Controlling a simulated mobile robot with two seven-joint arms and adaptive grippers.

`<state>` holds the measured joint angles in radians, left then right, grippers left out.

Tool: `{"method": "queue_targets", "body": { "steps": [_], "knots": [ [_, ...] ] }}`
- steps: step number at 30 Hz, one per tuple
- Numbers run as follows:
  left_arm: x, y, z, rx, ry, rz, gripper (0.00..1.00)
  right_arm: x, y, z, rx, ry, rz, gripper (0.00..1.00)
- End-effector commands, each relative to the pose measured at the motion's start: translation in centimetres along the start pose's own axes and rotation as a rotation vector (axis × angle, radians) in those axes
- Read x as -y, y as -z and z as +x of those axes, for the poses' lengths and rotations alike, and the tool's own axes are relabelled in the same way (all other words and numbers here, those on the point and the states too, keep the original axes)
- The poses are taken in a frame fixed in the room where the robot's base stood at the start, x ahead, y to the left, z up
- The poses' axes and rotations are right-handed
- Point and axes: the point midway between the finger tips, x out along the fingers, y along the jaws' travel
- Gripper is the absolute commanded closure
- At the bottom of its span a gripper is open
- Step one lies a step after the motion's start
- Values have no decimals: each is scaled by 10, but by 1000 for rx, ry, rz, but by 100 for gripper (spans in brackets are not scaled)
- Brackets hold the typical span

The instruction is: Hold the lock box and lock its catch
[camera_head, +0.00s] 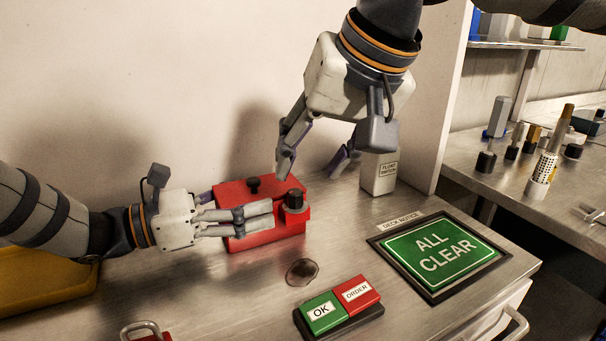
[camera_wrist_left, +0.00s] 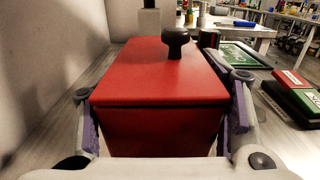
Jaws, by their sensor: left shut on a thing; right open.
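The red lock box (camera_head: 231,190) sits on the metal worktop with its lid closed. A small black knob (camera_head: 253,184) stands on the lid, and a larger dark knob (camera_head: 294,198) stands on a red block at the box's right end. I cannot tell whether the catch is locked. My left gripper (camera_head: 250,213) is shut on the box; in the left wrist view the fingers press both sides of the red box (camera_wrist_left: 160,80). My right gripper (camera_head: 312,168) is open and empty, pointing down above and just right of the box, apart from both knobs.
A pale container (camera_head: 379,176) stands behind the right gripper. A green "ALL CLEAR" sign (camera_head: 440,254) and an OK/ORDER block (camera_head: 340,306) lie at the front right. A round dark patch (camera_head: 302,271) is on the worktop. A red padlock (camera_head: 146,333) shows at the bottom edge.

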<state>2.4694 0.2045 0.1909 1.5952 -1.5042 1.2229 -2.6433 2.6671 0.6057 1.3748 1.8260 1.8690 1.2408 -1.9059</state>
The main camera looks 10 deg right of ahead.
Motion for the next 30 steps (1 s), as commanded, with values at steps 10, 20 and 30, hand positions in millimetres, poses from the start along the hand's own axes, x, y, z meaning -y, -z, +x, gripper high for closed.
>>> {"method": "queue_targets", "body": {
  "steps": [10,20,30],
  "knots": [
    [0,-2,0,4,0,2,31,0,0,-6,-1,1,-1,55],
    [0,-1,0,2,0,1,14,0,0,-6,-1,1,-1,55],
    [-1,-1,-50,3,-2,1,14,0,0,-6,0,1,-1,55]
  ]
}}
